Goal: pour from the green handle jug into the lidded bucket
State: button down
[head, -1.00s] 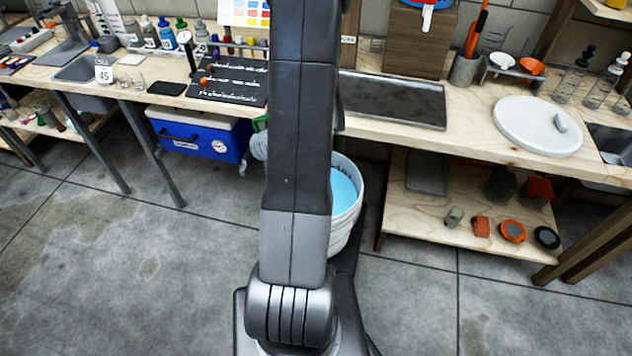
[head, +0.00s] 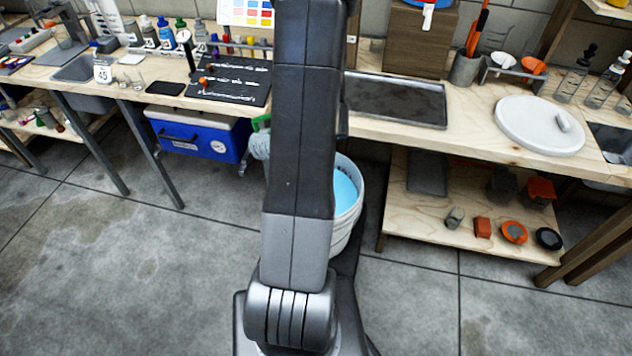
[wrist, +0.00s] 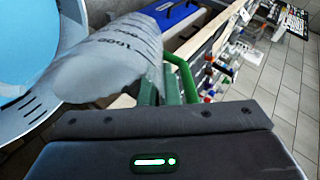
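The green handle jug has a pale grey, marked body (wrist: 110,62) and a green handle (wrist: 180,75). In the wrist view it lies tilted, its wide end overlapping the bucket's rim; no stream shows. My gripper (wrist: 160,92) is around the handle and appears shut on it; the fingertips are mostly hidden. In the head view my arm hides the gripper, and part of the jug (head: 259,146) shows left of the arm. The white bucket (head: 347,235) stands open on the floor side of the bench with light blue contents; it also shows in the wrist view (wrist: 40,105).
A round white lid (head: 538,126) with a knob lies on the bench at right. A blue cooler (head: 195,140) is under the bench left of the jug. A low shelf (head: 430,222) with small items is right of the bucket. The floor in front is clear.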

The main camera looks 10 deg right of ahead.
jog(key=shift+s+d+f+t+y+b, duration=0.3)
jog(key=shift+f+t+y+b, duration=0.25)
jog(key=shift+b, duration=0.95)
dwell(1.8)
